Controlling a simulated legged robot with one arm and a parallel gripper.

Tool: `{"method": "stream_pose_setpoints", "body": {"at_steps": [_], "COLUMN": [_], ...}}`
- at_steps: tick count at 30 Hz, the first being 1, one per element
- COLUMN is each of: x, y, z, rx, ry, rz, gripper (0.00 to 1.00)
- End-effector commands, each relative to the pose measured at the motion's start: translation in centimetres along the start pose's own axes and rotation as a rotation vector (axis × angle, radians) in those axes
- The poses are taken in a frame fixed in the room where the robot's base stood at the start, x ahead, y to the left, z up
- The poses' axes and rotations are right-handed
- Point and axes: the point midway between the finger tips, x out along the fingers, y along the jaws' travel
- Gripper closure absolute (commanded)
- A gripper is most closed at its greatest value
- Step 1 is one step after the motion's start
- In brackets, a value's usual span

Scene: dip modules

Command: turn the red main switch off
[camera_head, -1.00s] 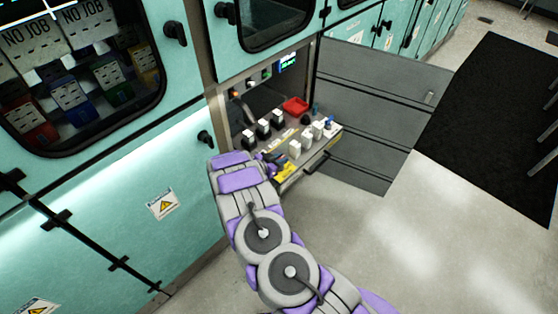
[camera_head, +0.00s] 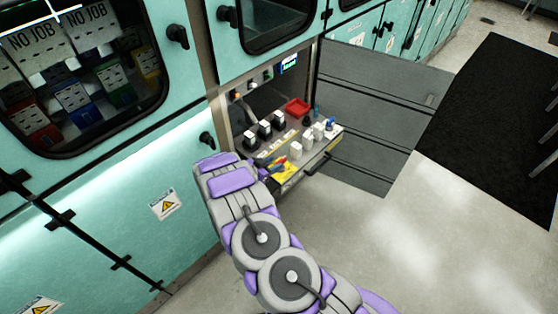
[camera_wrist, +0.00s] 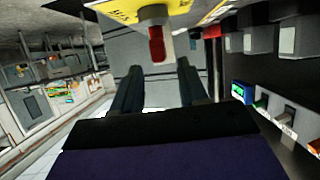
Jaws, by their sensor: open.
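The red main switch (camera_wrist: 156,44) is a red handle on a grey round base, set on a yellow plate (camera_wrist: 120,8) at the top of the wrist view. In the head view the yellow plate (camera_head: 286,173) is at the front left corner of the pulled-out drawer, with the red handle above it partly hard to make out. My gripper (camera_wrist: 157,70) is open, its two dark fingers either side of the line to the handle. The handle shows between and just beyond the fingertips; I cannot tell whether they touch it. In the head view my arm hides part of the gripper.
The drawer (camera_head: 320,155) also carries black and white modules and a red tray (camera_head: 296,107). Teal cabinets (camera_head: 100,200) stand along the left. A small lit display (camera_wrist: 241,91) is at the right of the wrist view. The grey floor in front is clear.

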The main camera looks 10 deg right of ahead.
Motion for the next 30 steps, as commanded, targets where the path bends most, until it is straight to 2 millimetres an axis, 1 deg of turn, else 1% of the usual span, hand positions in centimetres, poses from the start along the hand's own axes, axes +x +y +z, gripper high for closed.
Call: {"method": "stream_pose_setpoints", "body": {"at_steps": [1, 6, 12, 15, 18, 21, 30], "x": [-1.4, -5.2, -9.1, -10.4, -11.2, -11.7, -11.8], "y": [-0.1, -0.1, -0.1, -0.1, 0.0, 0.0, 0.0], "z": [-0.2, -0.1, -0.1, -0.1, 0.0, 0.0, 0.0], "rx": [-0.001, 0.0, 0.0, 0.0, 0.001, 0.001, 0.001], "ry": [-0.002, -0.005, -0.002, -0.002, -0.003, -0.004, -0.004], "rz": [-0.003, -0.003, -0.001, -0.001, 0.0, 0.0, 0.001], "gripper": [0.57, 0.57, 0.57, 0.57, 0.57, 0.57, 0.57]}}
